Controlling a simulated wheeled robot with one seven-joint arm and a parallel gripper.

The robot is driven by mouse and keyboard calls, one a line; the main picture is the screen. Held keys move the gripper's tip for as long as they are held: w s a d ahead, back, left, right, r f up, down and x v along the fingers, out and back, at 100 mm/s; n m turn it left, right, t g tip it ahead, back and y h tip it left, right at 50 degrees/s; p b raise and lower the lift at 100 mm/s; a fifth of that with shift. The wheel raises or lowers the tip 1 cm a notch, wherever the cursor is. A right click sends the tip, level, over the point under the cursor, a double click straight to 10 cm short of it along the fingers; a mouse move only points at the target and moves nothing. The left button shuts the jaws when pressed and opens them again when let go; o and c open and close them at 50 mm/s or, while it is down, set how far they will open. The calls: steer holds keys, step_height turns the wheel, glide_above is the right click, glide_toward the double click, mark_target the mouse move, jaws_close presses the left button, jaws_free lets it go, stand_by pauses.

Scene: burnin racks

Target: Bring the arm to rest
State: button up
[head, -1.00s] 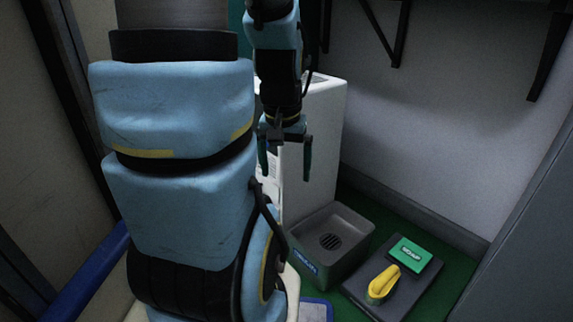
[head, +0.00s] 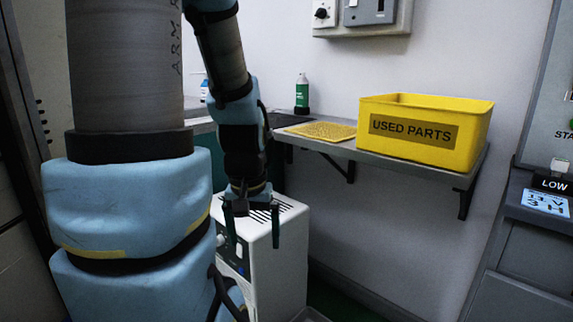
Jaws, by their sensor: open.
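My gripper (head: 254,243) hangs pointing down at the end of my blue and grey arm. Its two dark green fingers are apart, with nothing between them. It shows in front of the white cabinet (head: 272,262) with a slotted top; whether it touches the cabinet I cannot tell. The large near links of my arm fill the left of the head view and hide what is behind them.
A grey wall shelf (head: 410,165) carries a yellow "USED PARTS" bin (head: 465,140), a yellow perforated mat (head: 322,131) and a green bottle (head: 301,92). A control box (head: 362,17) hangs above. A grey console (head: 530,230) stands at the right.

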step_height(320, 180, up, 18)
steer(key=p, duration=1.6)
steer(key=shift+r, duration=0.25)
steer(key=shift+o, duration=0.2)
